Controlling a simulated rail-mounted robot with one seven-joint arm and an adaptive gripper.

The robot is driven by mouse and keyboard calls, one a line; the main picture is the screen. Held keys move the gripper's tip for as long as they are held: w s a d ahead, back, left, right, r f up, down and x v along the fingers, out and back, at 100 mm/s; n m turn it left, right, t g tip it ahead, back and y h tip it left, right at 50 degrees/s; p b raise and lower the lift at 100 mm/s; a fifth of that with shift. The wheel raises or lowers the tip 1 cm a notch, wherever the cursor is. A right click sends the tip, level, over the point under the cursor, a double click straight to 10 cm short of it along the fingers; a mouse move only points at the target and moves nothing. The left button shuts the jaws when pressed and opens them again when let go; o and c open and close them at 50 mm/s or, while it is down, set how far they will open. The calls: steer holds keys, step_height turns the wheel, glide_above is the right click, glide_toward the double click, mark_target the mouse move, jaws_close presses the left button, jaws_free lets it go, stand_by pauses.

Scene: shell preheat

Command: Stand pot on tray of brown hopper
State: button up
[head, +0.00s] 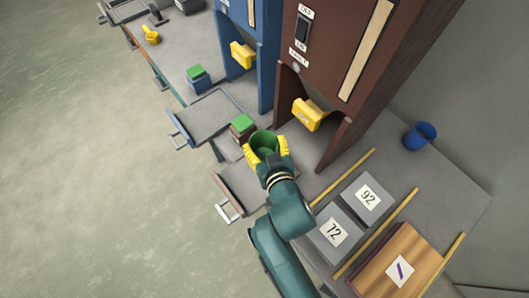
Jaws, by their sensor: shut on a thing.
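My gripper (266,148) has yellow fingers and is shut on a green pot (264,139). The pot looks upright with its open top facing up. The brown hopper (330,50) stands behind it, with a switch marked OFF and ON and a yellow spout (308,114) below. The grey tray of the brown hopper (238,184) sticks out at the bench's front edge, with a pale handle. The pot shows just above and to the right of this tray in the picture. The arm and pot hide part of the tray. I cannot tell the pot's height.
A brown block with a green top (241,127) sits just left of the pot. The blue hopper (262,30) and its tray (208,116) lie further left. Grey blocks marked 72 (334,233) and 92 (367,197), a wooden box (402,268) and a blue cup (420,136) are right.

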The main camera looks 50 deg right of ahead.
mark_target(264, 151)
step_height(264, 151, down, 10)
steer(key=b, duration=0.3)
steer(key=shift+d+f, duration=0.1)
steer(key=shift+f, duration=0.05)
steer(key=o, duration=1.2)
